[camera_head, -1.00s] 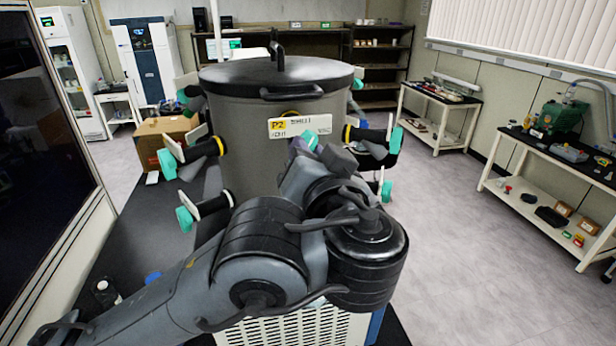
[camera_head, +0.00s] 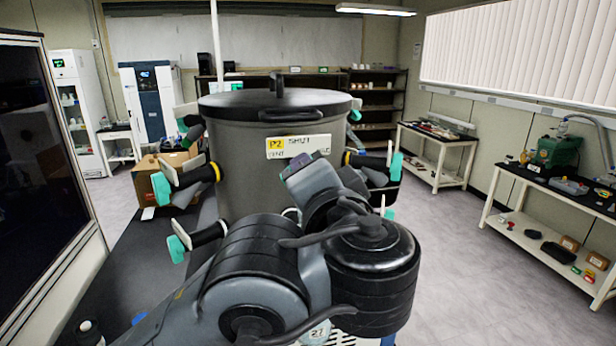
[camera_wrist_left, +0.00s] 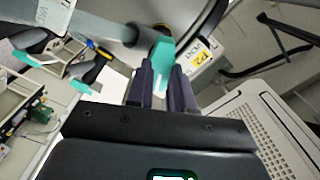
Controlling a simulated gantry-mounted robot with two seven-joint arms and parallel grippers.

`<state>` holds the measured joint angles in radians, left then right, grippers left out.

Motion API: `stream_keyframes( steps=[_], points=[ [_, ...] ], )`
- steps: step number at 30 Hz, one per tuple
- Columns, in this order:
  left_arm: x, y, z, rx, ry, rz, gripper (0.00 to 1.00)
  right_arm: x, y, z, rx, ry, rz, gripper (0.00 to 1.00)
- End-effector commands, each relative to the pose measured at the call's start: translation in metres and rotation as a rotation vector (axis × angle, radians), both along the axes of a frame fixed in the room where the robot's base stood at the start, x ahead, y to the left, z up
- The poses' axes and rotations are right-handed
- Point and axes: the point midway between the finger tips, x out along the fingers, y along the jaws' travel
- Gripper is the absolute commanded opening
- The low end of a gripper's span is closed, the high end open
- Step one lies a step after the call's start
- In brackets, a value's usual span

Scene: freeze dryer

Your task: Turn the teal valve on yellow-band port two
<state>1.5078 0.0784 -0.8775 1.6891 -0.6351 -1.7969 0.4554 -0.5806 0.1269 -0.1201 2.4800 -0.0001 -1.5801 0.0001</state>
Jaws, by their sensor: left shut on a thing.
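A grey drum with a dark lid (camera_head: 283,106) stands ahead in the head view. My left arm reaches up to the drum below this tag and hides the port there. In the left wrist view, my left gripper (camera_wrist_left: 162,90) is shut on a teal valve handle (camera_wrist_left: 161,52), with a dark finger on each side. The yellow P2 tag (camera_wrist_left: 208,57) shows just right of it. My right gripper is not in view.
More teal-handled valves stick out on the drum's left (camera_head: 161,188) and right (camera_head: 395,167) sides, some with yellow bands. A cardboard box (camera_head: 150,180) stands behind left. A dark glass-fronted cabinet (camera_head: 45,170) is close on the left.

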Motion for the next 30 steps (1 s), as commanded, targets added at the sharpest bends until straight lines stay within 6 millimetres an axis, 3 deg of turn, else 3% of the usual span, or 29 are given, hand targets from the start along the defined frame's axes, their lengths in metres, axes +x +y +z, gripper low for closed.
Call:
stream_keyframes(
  steps=[10, 11, 15, 30],
  points=[
    [-0.0002, -0.0004, 0.0006, 0.006, 0.000, 0.000, 0.00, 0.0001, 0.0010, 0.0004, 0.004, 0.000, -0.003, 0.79],
    [-0.0002, -0.0004, 0.0006, 0.006, 0.000, 0.000, 0.24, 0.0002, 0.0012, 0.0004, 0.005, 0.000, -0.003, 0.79],
    [-0.0002, -0.0004, 0.0004, 0.005, 0.001, -0.001, 0.46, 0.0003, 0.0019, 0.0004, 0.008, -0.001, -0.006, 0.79],
    [-0.0040, -0.0038, -0.0009, 0.004, 0.000, -0.005, 0.47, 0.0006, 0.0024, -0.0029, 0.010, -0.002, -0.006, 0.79]
  ],
)
